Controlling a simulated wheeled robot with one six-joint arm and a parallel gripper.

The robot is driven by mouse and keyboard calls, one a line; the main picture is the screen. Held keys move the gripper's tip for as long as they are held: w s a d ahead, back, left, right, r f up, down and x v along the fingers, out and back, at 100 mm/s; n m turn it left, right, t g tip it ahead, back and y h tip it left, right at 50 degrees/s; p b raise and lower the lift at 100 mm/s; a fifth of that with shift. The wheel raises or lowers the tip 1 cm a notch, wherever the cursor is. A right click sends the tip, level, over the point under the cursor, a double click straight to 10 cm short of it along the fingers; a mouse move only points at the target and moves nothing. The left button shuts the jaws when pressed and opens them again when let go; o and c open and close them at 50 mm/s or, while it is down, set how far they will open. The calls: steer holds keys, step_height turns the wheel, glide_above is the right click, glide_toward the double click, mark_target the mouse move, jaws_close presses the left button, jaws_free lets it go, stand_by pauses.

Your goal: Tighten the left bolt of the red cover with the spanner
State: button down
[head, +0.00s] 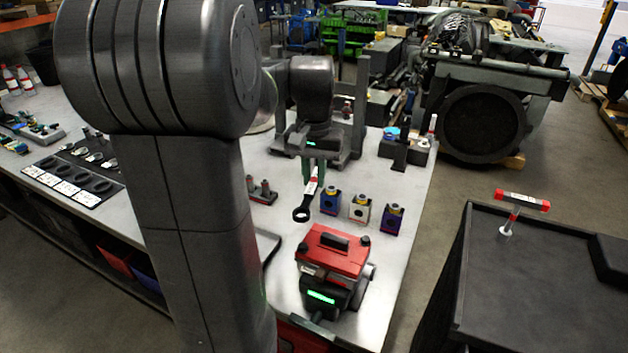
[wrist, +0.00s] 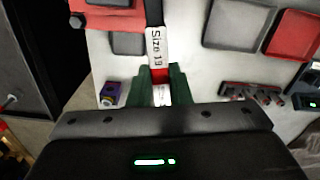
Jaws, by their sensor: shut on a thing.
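My gripper (head: 313,172) is shut on the spanner (head: 305,203), which hangs tilted with its dark ring end down. In the wrist view the spanner (wrist: 156,45) lies between the green fingers (wrist: 160,80), and its white label reads "Size 19". The red cover (head: 348,262) sits on a dark unit on the bench, just below and right of the ring end, which is apart from it. The red cover also shows at the top left of the wrist view (wrist: 110,18), with a dark bolt head (wrist: 76,21) at its corner. The spanner's far end is out of the wrist view.
Blue (head: 330,204), white (head: 360,212) and purple (head: 393,219) blocks stand on the bench behind the cover. A small dark rack (head: 262,193) is to the left. A black cart (head: 540,270) with a red-topped T-handle tool (head: 520,201) stands to the right, across a floor gap.

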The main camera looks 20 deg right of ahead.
mark_target(308, 203)
steer(key=shift+s+a+b, duration=0.1)
steer(key=shift+s+a, duration=0.55)
steer(key=shift+s, duration=0.35)
steer(key=shift+s+a+b, duration=0.15)
steer(key=shift+s+a, duration=0.45)
steer(key=shift+s, duration=0.35)
steer(key=shift+s+a+b, duration=0.1)
steer(key=shift+s+a, duration=0.55)
steer(key=shift+s, duration=0.35)
